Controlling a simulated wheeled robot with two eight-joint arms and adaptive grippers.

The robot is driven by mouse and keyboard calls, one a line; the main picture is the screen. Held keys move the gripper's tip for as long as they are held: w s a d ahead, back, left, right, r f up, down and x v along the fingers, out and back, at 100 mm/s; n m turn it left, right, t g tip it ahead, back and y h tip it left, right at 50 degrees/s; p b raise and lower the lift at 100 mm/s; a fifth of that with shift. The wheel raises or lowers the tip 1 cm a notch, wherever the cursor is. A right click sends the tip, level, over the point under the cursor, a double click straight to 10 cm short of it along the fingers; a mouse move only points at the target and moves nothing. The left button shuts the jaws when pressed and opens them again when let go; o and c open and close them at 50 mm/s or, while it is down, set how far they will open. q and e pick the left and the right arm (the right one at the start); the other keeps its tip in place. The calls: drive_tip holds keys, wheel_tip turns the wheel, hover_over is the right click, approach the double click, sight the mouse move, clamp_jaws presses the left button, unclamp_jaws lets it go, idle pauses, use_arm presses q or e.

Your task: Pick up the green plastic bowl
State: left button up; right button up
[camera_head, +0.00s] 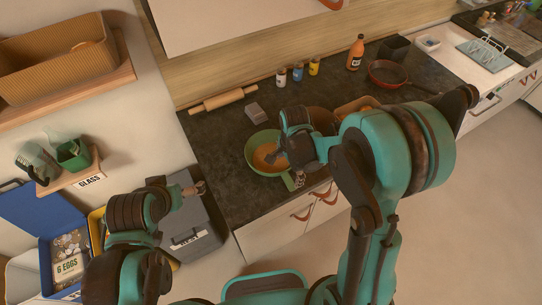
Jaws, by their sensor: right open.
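A round green bowl-like vessel (254,144) with an orange inside stands on the dark counter. A green handle-like part (289,181) sticks out at its near side. My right gripper (275,157) is over the vessel's right part, with its open fingers at or above the orange inside. I cannot tell whether they touch it. The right wrist hides the vessel's right rim. My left gripper (199,188) is left of the counter, near a grey bin, well away from the vessel. Its fingers are too small to read.
A grey block (255,112) and a rolling pin (223,101) lie behind the vessel. A green container (74,153) stands on the shelf marked GLASS. The counter's left part is clear.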

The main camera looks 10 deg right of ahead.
sight(287, 177)
drive_tip(key=f, duration=0.3)
drive_tip(key=f+b, duration=0.1)
drive_tip(key=f, duration=0.1)
drive_tip(key=shift+s+a+f, duration=0.15)
drive_tip(key=shift+a, duration=0.1)
drive_tip(key=c, duration=1.4)
drive_tip(key=shift+c, duration=0.2)
